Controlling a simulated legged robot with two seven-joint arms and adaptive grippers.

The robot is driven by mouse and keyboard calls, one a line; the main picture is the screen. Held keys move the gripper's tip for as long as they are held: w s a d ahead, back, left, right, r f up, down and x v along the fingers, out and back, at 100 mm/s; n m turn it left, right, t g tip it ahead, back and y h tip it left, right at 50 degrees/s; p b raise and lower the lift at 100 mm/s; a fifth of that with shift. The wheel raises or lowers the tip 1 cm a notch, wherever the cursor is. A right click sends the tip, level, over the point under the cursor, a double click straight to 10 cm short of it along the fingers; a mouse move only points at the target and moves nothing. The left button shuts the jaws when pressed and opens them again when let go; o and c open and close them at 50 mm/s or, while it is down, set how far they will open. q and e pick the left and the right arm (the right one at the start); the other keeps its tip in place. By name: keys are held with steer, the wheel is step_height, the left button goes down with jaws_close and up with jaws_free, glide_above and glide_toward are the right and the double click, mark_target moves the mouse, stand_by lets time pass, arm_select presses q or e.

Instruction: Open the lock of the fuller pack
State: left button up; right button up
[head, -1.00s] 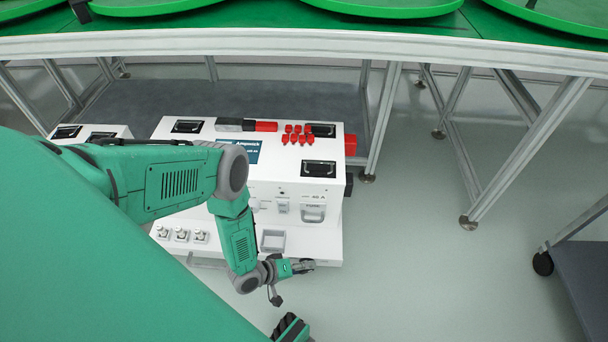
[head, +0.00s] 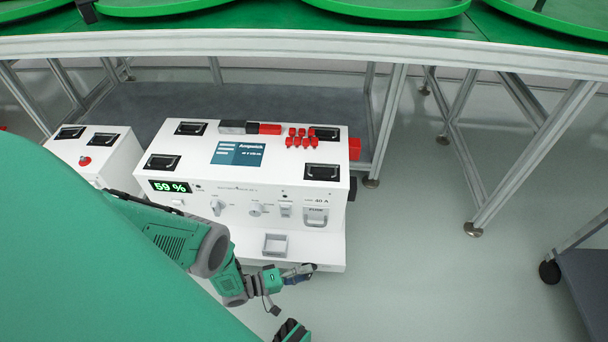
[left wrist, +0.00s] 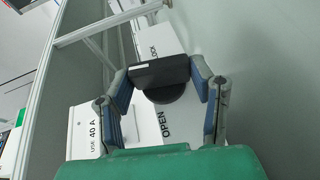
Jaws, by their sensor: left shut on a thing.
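A white pack (head: 300,176) stands below the table, its front display reading 59 %. In the left wrist view a black lock handle (left wrist: 160,72) sits on a white strip, with LOCK printed beyond it and OPEN on the near side. My left gripper (left wrist: 161,80) is shut on the handle, a blue-grey finger at each end. The handle lies crosswise to the line between the two words. In the head view my left gripper (head: 300,273) is at the front edge of the pack's low shelf, near its right end. The handle cannot be made out there. My right gripper is not in view.
Another white box (head: 112,150) with a red button stands left of the pack. The metal-framed table (head: 300,44) with green turntables runs above. A dark cart (head: 585,280) is at the lower right. The floor right of the pack is clear.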

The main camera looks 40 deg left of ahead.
arm_select(q)
steer(key=shift+s+f, duration=0.2)
stand_by(0.6)
steer(key=o, duration=1.1)
steer(key=shift+o, duration=0.3)
steer(key=shift+w, duration=0.1)
steer(key=v, duration=1.2)
steer(key=shift+f, duration=0.3)
